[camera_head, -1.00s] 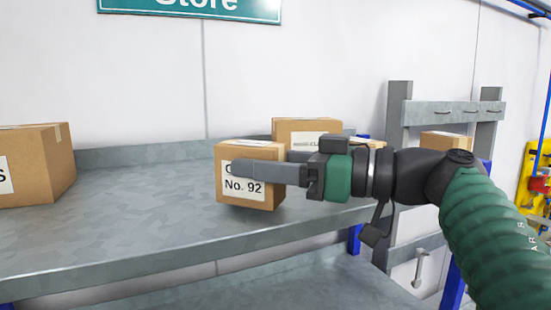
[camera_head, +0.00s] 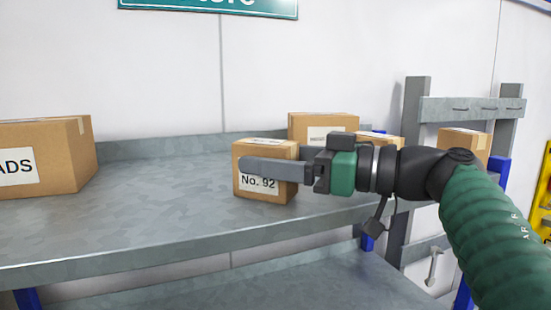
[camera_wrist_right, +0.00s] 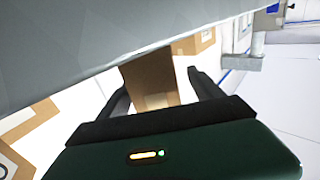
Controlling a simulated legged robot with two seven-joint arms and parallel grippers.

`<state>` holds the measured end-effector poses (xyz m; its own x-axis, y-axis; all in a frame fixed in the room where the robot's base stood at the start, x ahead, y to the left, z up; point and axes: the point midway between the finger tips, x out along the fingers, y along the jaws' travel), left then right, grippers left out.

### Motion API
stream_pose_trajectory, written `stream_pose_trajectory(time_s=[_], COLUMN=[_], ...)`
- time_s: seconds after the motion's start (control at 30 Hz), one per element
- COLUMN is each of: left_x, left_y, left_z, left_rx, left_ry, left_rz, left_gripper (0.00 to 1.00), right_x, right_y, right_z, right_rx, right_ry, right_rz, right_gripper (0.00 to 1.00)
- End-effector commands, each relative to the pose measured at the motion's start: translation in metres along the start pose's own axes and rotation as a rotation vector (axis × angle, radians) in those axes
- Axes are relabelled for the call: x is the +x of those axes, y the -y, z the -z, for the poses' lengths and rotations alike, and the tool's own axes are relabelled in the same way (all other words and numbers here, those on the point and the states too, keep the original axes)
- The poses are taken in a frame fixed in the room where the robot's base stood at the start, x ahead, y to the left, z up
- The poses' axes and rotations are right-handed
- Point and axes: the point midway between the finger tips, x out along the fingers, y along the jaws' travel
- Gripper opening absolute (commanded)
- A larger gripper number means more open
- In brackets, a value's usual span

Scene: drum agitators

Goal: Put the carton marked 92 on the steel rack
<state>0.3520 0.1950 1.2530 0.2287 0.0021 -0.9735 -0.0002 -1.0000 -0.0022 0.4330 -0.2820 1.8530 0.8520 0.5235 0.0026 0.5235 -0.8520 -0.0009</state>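The carton marked No. 92 (camera_head: 280,152) stands upright on a grey steel shelf (camera_head: 150,225), near its front edge. My right gripper (camera_head: 262,168) reaches in from the right, level with the carton. One finger passes in front of its label and covers part of it. In the right wrist view a carton (camera_wrist_right: 150,80) lies between the two spread fingers (camera_wrist_right: 160,92), with a gap beside the right finger. A grey-post steel frame (camera_head: 470,108) stands at the right. My left gripper is not in view.
A large carton (camera_head: 75,160) stands at the left of the shelf. Another carton (camera_head: 310,125) stands close behind the No. 92 carton, with one (camera_head: 390,140) partly hidden beside it. A carton (camera_head: 460,140) shows by the frame. The shelf is clear between the large carton and No. 92.

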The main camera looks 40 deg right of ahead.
Motion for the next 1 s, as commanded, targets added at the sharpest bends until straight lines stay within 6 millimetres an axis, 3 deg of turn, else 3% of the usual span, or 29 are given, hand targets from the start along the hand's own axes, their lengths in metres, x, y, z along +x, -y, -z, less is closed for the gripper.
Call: stream_pose_trajectory(time_s=[0.33,0.47,0.57,0.77,1.0], left_x=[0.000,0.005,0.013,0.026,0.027], left_y=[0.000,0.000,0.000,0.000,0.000], left_z=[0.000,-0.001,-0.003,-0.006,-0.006], left_rx=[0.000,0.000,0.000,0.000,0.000], left_ry=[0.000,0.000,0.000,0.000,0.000], left_rz=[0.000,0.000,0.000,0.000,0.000], left_gripper=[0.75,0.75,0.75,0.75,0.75], right_x=[-0.001,-0.010,-0.030,-0.089,-0.148], right_y=[-0.002,-0.002,-0.002,-0.002,-0.002], right_z=[-0.001,-0.003,-0.005,-0.005,-0.002], right_rx=[0.002,0.001,0.000,-0.001,0.003], right_ry=[0.001,0.000,0.000,0.002,0.003], right_rz=[0.000,-0.002,-0.005,-0.006,-0.005], right_gripper=[0.75,0.75,0.75,0.75,0.75])
